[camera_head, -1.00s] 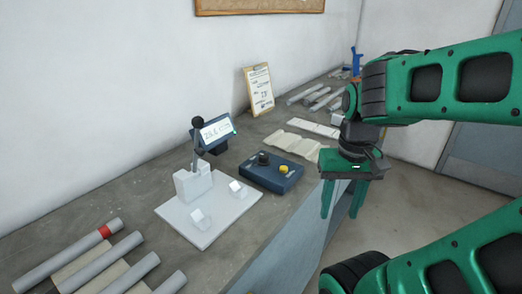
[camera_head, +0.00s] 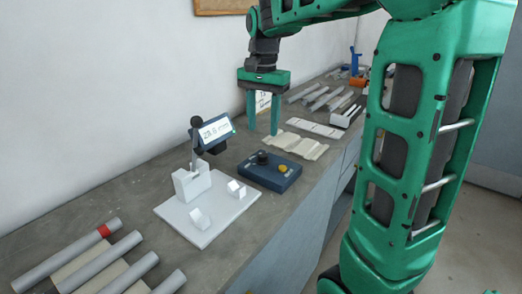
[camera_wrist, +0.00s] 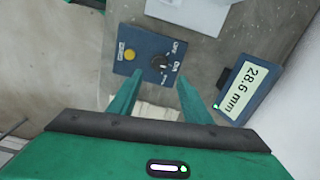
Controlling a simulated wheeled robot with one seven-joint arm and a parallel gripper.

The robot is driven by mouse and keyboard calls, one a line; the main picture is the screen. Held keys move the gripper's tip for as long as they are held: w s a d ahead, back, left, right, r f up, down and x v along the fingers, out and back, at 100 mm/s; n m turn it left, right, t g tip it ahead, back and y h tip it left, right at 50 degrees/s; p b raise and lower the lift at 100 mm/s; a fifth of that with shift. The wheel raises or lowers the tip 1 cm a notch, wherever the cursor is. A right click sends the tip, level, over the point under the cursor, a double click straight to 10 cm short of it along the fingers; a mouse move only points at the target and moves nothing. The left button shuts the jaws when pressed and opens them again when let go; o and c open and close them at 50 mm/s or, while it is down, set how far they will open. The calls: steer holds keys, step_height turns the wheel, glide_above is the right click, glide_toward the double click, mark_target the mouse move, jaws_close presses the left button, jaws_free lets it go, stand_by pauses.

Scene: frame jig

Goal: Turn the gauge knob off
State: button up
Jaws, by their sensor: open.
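The gauge box (camera_head: 268,180) is a dark blue block on the bench, with a black knob (camera_head: 262,157) and a yellow button (camera_head: 283,168). In the wrist view the box (camera_wrist: 127,65) has OFF and ON marks beside the knob (camera_wrist: 160,64), and the knob's pale line appears to point toward ON. The display (camera_wrist: 241,92) reads 28.6 mm and also shows in the head view (camera_head: 214,130). My gripper (camera_head: 262,133) is open and empty, fingers pointing down, above and behind the box. Its fingertips (camera_wrist: 156,85) are apart from the knob.
A white gauge stand (camera_head: 208,215) with a post and small blocks is left of the box. Grey tubes (camera_head: 75,255) lie front left. A cream corrugated holder (camera_head: 294,146) is behind the box, with more bars (camera_head: 318,98) farther back. A clipboard stands behind my gripper.

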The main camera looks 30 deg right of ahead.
mark_target(263, 154)
step_height(263, 154, down, 9)
steer(key=shift+r, duration=0.1)
stand_by(0.3)
steer(key=c, duration=1)
